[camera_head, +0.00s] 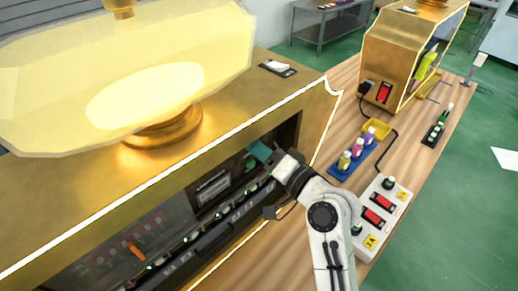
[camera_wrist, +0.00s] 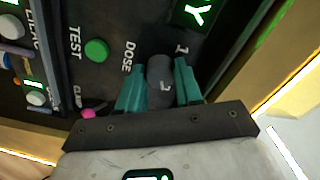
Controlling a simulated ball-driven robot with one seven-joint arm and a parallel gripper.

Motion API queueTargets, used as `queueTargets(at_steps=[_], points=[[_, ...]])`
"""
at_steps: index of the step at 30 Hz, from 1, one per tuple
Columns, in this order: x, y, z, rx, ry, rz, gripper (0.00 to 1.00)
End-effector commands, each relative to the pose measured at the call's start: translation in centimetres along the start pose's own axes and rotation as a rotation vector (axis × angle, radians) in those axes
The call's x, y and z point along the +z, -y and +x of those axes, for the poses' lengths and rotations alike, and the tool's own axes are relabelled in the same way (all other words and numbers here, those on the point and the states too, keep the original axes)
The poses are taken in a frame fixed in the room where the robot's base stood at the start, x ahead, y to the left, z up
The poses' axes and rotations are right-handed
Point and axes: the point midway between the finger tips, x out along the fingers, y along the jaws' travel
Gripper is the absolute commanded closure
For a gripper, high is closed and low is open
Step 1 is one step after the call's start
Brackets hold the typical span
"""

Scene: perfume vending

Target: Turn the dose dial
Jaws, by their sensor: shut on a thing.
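The dose dial (camera_wrist: 160,75) is a dark grey knob on the black panel, with the word DOSE to its left and a mark "1" beside it in the wrist view. The green fingers of my gripper (camera_wrist: 159,88) are shut on it, one on each side. In the head view my gripper (camera_head: 262,153) reaches into the right end of the gold machine's (camera_head: 312,104) front recess. There the dial is hidden by my gripper.
A green TEST button (camera_wrist: 97,50) and a pink knob (camera_wrist: 88,113) are left of my fingers. A blue tray with bottles (camera_head: 352,158), a yellow tray (camera_head: 377,127) and a white switch box (camera_head: 382,216) stand on the wooden counter, right of my arm.

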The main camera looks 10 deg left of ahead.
Motion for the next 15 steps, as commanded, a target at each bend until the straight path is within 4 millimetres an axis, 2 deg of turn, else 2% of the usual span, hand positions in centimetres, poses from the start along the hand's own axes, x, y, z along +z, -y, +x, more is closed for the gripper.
queueTargets(at_steps=[4,5,12,15], points=[[-0.22,-0.02,-0.05,0.000,-0.005,0.000,0.95],[-0.22,-0.02,-0.05,0.000,-0.005,0.000,0.62],[-0.11,-0.02,-0.03,0.000,-0.003,0.000,0.40],[-0.08,-0.02,-0.02,0.000,-0.002,0.000,0.40]])
